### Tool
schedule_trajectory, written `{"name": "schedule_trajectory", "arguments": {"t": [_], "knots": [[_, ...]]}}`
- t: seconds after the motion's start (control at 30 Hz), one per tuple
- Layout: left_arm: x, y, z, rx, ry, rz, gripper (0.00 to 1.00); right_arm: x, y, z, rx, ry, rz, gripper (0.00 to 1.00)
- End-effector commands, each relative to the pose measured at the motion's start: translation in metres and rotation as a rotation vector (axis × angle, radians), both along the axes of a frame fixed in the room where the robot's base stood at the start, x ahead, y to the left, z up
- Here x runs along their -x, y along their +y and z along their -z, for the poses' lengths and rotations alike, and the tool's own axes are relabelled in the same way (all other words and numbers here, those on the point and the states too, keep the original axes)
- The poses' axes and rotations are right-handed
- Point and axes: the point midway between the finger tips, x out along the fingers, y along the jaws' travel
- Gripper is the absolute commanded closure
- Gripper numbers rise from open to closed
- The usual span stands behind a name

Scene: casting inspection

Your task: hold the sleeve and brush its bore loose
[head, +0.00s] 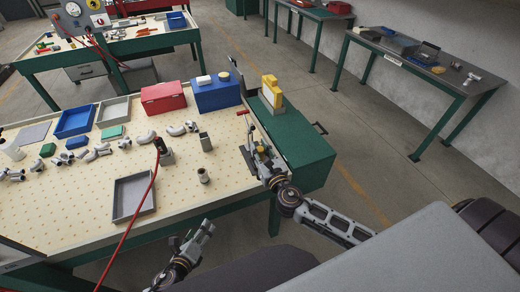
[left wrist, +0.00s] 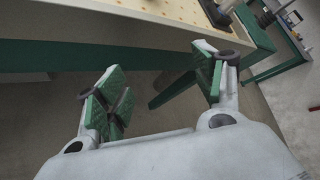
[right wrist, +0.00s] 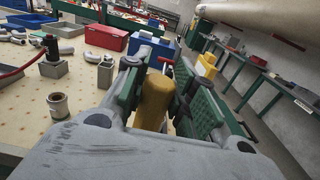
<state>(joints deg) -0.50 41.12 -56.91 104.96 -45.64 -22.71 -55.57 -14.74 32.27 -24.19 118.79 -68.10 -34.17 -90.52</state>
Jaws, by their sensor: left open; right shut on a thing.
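A small grey hollow sleeve (head: 203,176) stands upright on the pegboard-like bench top (head: 180,195); it also shows in the right wrist view (right wrist: 58,106), with its bore facing up. My right gripper (head: 257,150) is at the bench's right side, to the right of the sleeve and apart from it. It is shut on a yellow-brown handle (right wrist: 154,103), which looks like the brush's; its far end is mostly hidden by the fingers. My left gripper (head: 203,232) is open and empty in front of the bench's front edge; its green pads show in the left wrist view (left wrist: 160,88).
A grey tray (head: 117,207) lies left of the sleeve. A grey block (head: 205,142) stands behind it. A red hose (head: 140,215) crosses the bench. Metal fittings, blue bins and a red box (head: 163,97) fill the back. Bare bench surrounds the sleeve.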

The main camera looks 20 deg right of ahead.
Motion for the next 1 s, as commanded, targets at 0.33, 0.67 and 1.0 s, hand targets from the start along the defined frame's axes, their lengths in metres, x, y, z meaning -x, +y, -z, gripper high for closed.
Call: {"name": "schedule_trajectory", "arguments": {"t": [0.33, 0.67, 1.0], "knots": [[-0.002, -0.012, -0.028, -0.229, -0.216, 0.135, 0.32, 0.000, 0.001, 0.002, -0.001, 0.000, -0.001, 1.00], [-0.005, -0.011, -0.033, -0.417, -0.345, 0.218, 0.32, 0.000, 0.001, 0.003, -0.002, 0.000, -0.001, 1.00], [-0.006, -0.009, -0.034, -0.510, -0.399, 0.260, 0.32, 0.000, 0.001, 0.004, -0.001, 0.000, -0.001, 1.00]]}}
